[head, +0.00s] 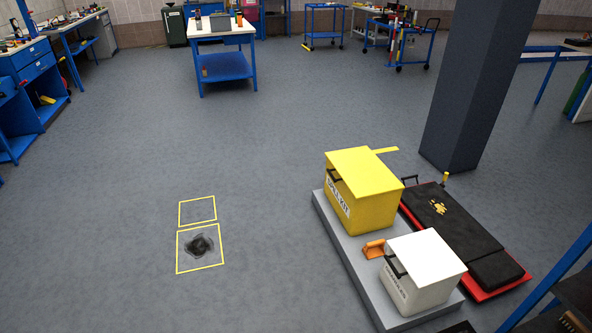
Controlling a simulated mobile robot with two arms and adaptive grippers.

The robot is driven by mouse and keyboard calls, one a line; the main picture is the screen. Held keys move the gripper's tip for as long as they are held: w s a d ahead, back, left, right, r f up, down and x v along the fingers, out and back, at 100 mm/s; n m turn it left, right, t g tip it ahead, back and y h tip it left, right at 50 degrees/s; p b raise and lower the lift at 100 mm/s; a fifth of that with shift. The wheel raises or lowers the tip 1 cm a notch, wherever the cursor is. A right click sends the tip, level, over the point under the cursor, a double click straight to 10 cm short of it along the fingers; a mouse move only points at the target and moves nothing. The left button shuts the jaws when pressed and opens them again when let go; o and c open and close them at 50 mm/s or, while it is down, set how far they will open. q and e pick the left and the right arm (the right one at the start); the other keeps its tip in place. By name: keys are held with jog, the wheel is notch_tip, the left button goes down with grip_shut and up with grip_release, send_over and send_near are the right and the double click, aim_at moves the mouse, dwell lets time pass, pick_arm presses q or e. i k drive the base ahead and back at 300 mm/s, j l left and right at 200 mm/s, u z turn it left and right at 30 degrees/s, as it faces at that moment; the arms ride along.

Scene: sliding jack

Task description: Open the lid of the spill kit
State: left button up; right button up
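The spill kit (363,191) is a yellow box with a white label on its front and a dark handle. Its flat yellow lid (365,172) lies closed on top. It stands on a low grey platform (340,238) at the right of the head view. Neither of my grippers shows in the head view.
A white box (421,272) with a white lid and an orange object (374,249) share the platform. A black and red creeper board (468,238) lies behind, near a dark pillar (473,90). A yellow-framed dark stain (199,246) marks the floor. Open floor lies left.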

aim_at(364, 174)
jog(key=i+j+z, duration=0.5)
jog(key=i, duration=0.15)
jog(key=i+j+z, duration=0.15)
jog(key=i, duration=0.3)
jog(key=i+j+z, duration=0.15)
jog(key=i, duration=0.3)
jog(key=i+j+z, duration=0.15)
jog(key=i, duration=0.25)
